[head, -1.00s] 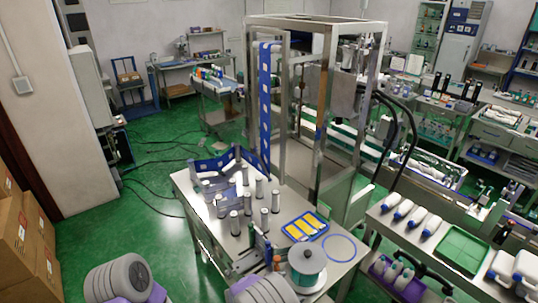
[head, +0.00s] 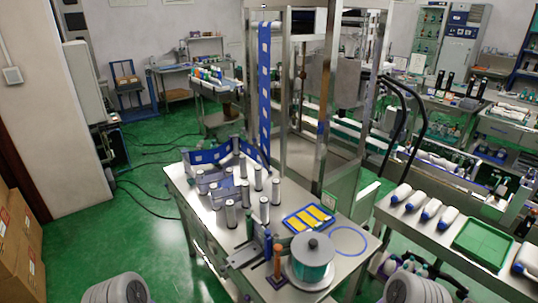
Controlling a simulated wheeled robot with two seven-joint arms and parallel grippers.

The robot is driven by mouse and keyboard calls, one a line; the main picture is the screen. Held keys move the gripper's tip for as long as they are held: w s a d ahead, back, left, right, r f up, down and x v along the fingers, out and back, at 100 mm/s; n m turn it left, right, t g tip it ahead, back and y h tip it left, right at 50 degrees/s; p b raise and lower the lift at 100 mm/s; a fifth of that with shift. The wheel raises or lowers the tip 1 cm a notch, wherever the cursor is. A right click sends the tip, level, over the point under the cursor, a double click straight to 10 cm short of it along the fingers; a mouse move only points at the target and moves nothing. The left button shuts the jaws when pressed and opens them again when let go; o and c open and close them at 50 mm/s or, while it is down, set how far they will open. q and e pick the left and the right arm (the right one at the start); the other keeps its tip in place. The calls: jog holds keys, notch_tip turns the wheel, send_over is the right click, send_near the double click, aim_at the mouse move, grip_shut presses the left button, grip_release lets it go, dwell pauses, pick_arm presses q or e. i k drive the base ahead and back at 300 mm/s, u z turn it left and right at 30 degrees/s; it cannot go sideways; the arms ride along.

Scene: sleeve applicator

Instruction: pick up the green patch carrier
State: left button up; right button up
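A teal-green roll with a grey round top (head: 311,266) stands on a white disc at the front right of the steel table (head: 190,205). A flat green tray (head: 483,243) lies on the side table at right. I cannot tell which of these is the green patch carrier. Rounded grey parts of my own arms show at the bottom edge, left and right. Neither gripper is in view.
Several grey cylinders (head: 263,210) stand on the steel table, beside a blue tray with yellow pieces (head: 309,219) and a blue ring (head: 349,240). A blue strip with white patches (head: 264,95) hangs from the steel frame (head: 325,130).

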aim_at(308, 220)
jog(key=z, duration=0.4)
jog(key=k, duration=0.5)
jog(key=z, duration=0.6)
jog(key=i, duration=0.9)
jog(key=u, duration=0.75)
